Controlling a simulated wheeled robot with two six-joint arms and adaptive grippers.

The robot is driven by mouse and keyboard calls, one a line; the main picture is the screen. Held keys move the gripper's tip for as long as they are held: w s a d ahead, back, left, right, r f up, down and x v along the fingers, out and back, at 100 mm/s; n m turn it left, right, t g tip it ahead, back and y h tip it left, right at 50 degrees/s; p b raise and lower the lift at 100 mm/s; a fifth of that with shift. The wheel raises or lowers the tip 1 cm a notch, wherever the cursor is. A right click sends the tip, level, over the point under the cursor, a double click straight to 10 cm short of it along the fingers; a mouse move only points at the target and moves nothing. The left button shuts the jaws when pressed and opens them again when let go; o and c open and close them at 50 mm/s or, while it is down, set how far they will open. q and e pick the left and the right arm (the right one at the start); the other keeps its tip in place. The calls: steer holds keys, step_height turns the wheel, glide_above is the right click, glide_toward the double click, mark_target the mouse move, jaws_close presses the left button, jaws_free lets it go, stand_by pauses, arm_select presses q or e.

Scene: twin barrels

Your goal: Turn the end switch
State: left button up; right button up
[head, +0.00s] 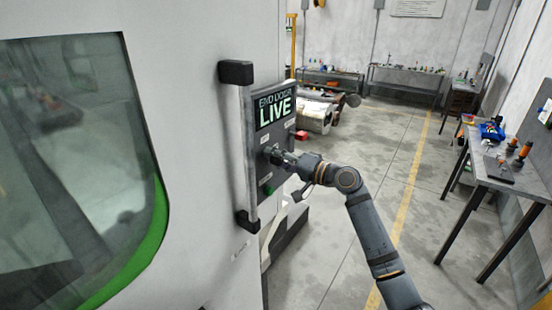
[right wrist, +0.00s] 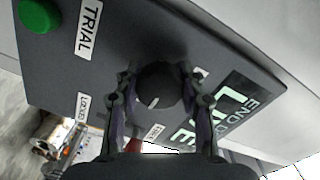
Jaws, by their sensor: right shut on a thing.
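The end switch is a round black knob (right wrist: 157,86) on a dark panel (head: 259,132). In the right wrist view, its pale mark points down the picture, toward a small white label (right wrist: 153,132). My right gripper (head: 277,155) is at the panel in the head view. In the right wrist view, its two fingers (right wrist: 158,97) are closed on the knob from both sides. A display (head: 275,108) on the panel reads "END DOOR LIVE". My left gripper is not in view.
A green button (right wrist: 38,15) with a "TRIAL" label (right wrist: 88,28) is on the same panel. A long vertical handle (head: 247,150) stands just left of the panel on a white machine (head: 190,130). A tool table (head: 500,175) stands at right. The floor between is clear.

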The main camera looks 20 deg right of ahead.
steer(key=o, duration=1.2)
steer(key=v, duration=1.2)
steer(key=shift+f, duration=0.1)
